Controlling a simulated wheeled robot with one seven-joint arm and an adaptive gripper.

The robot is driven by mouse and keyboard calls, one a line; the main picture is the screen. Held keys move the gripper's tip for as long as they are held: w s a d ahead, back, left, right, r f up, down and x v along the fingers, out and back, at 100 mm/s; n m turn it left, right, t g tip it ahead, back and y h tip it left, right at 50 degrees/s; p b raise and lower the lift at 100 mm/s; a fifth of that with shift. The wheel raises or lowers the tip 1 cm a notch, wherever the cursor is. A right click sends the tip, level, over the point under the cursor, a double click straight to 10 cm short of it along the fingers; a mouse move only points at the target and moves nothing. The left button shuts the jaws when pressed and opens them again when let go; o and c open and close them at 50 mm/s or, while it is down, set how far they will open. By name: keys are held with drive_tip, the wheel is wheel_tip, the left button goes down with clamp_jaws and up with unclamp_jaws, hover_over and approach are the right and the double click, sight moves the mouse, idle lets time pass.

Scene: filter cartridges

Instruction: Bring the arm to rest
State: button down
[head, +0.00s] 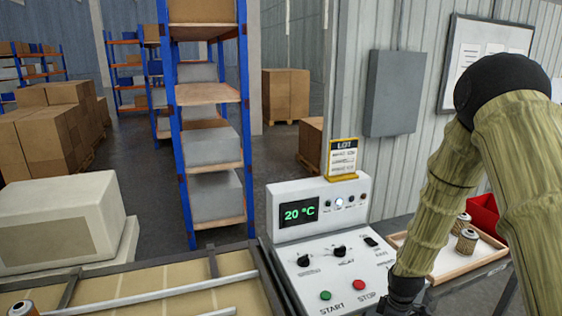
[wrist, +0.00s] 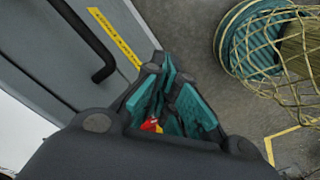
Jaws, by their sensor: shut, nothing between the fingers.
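My arm comes in from the right in the head view, bent at a black joint, and reaches down in front of the control panel's right side. My gripper's fingers lie below the picture edge there; only its dark wrist end shows. In the wrist view my gripper (wrist: 172,103) has its teal finger pads close together, shut and empty. It hangs beside a grey surface with a dark handle (wrist: 103,72) and a yellow label strip (wrist: 113,36). A small red and yellow thing (wrist: 151,125) shows behind the fingers; I cannot tell what it is.
The control panel (head: 320,252) reads 20 °C and has START and STOP buttons. A wooden tray (head: 450,262) with filter cartridges (head: 466,241) stands to its right, near a red bin (head: 484,212). A framed bed (head: 150,292) lies front left. Shelves (head: 208,94) and boxes stand behind.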

drive_tip(key=s+a+f+m+b, duration=0.2)
drive_tip(key=s+a+f+m, duration=0.15)
drive_tip(key=s+f, duration=0.75)
drive_tip(key=s+a+f+m+b, duration=0.1)
drive_tip(key=s+f+m, duration=0.3)
drive_tip(key=s, duration=0.6)
drive_tip(key=s+a+f+m+b, duration=0.1)
drive_tip(key=s+a+f+m, duration=0.2)
drive_tip(key=s+f, duration=0.3)
drive_tip(key=s+m, duration=0.1)
drive_tip(key=s, duration=0.4)
drive_tip(key=shift+f+b, duration=0.35)
drive_tip(key=shift+f, duration=0.05)
drive_tip(key=shift+s+m, duration=0.15)
drive_tip(key=shift+m, duration=0.2)
